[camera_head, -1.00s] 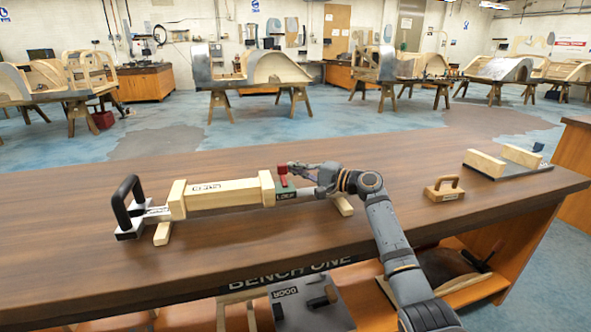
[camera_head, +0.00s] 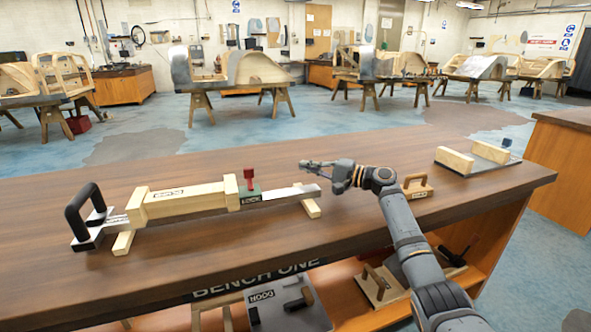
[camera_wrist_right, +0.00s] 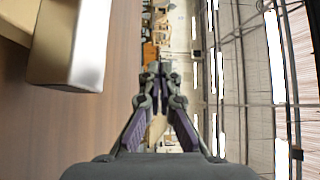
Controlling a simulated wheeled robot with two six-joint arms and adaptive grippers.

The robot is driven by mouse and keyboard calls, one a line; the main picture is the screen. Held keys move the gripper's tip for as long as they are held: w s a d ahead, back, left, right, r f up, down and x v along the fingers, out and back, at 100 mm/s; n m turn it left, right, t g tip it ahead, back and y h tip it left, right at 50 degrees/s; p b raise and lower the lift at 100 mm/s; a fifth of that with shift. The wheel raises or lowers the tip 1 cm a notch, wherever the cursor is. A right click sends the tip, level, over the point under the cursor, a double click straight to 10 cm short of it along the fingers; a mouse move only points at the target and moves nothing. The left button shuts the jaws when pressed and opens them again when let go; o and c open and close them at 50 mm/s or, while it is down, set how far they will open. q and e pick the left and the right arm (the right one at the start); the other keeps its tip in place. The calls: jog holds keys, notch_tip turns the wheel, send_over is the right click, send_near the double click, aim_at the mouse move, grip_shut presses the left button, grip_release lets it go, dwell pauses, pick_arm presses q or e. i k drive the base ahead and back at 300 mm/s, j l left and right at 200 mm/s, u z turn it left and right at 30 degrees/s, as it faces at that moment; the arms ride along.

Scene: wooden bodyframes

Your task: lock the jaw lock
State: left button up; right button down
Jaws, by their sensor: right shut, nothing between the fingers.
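The jaw lock is a small green block (camera_head: 249,193) with a "LOCK" label and a red lever (camera_head: 249,177) standing upright on it. It sits on the metal bar (camera_head: 285,193) of the long clamp, just right of the wooden block. My right gripper (camera_head: 304,163) is shut and empty, to the right of the red lever and apart from it, above the bench. In the right wrist view its fingertips (camera_wrist_right: 160,69) meet, and the bar's end (camera_wrist_right: 78,45) shows at upper left. My left gripper is out of view.
The clamp's black handle (camera_head: 82,211) stands at the left end. A small wooden handled block (camera_head: 417,187) and a plate with two wooden blocks (camera_head: 472,160) lie to the right. The bench top (camera_head: 220,262) in front of the clamp is clear.

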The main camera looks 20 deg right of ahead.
aim_at(249, 174)
jog(key=k, duration=1)
